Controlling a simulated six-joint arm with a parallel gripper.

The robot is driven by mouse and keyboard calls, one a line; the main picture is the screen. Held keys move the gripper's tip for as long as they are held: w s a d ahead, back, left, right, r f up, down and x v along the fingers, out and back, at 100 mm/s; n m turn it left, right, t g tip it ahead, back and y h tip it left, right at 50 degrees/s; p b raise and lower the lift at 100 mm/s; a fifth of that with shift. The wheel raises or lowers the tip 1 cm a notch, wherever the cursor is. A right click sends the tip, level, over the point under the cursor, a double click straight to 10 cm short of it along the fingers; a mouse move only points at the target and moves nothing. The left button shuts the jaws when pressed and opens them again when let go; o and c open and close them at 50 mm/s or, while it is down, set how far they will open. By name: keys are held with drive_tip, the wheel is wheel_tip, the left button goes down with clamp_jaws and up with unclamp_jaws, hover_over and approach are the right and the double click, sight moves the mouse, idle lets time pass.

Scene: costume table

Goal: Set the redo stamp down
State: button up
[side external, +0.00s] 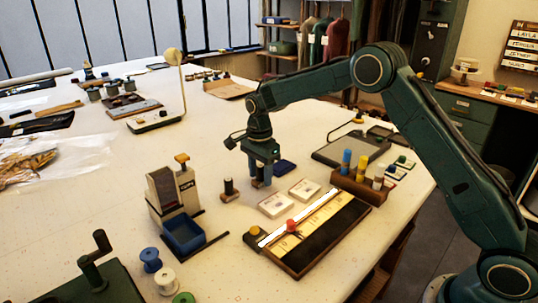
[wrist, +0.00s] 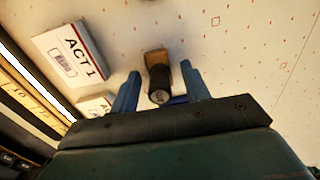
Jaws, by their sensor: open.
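A stamp with a black handle and a wooden base (side external: 229,190) stands upright on the pale table. It also shows in the wrist view (wrist: 158,78), where it appears between and beyond my fingers. I cannot read any label on it. My gripper (side external: 261,184) is open and empty, pointing down just right of the stamp in the side view. In the wrist view its two blue fingers (wrist: 160,88) are spread, one to each side of the handle in the picture. The side view shows a gap between the fingers and the stamp.
Two white cards (side external: 275,205) lie right of the stamp; one reads ACT 1 (wrist: 68,55). A dark blue pad (side external: 285,167) lies behind my gripper. A ruler board (side external: 318,238) and a wooden rack (side external: 362,188) stand right. A dispenser with a blue bin (side external: 184,235) stands left.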

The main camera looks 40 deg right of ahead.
sight(262, 167)
wheel_tip(262, 167, up, 12)
drive_tip(key=shift+f, duration=0.2)
drive_tip(key=shift+r, duration=0.15)
idle(0.7)
drive_tip(key=s+r+n+t, duration=0.1)
drive_tip(key=s+r+n, duration=0.4)
drive_tip(key=s, duration=0.4)
drive_tip(key=s+r+n+t, duration=0.2)
drive_tip(key=s+r+n, duration=0.2)
drive_tip(key=s+r, duration=0.45)
drive_tip(key=s+f+n+t, duration=0.1)
drive_tip(key=s+f+n, duration=0.1)
drive_tip(key=s, duration=0.5)
drive_tip(key=s+f+n, duration=0.2)
drive_tip(key=s+n, duration=0.2)
drive_tip(key=s, duration=0.3)
drive_tip(key=s+d+f+n+t, duration=0.1)
drive_tip(key=s+f+n, duration=0.2)
drive_tip(key=s, duration=0.4)
drive_tip(key=shift+t, duration=0.3)
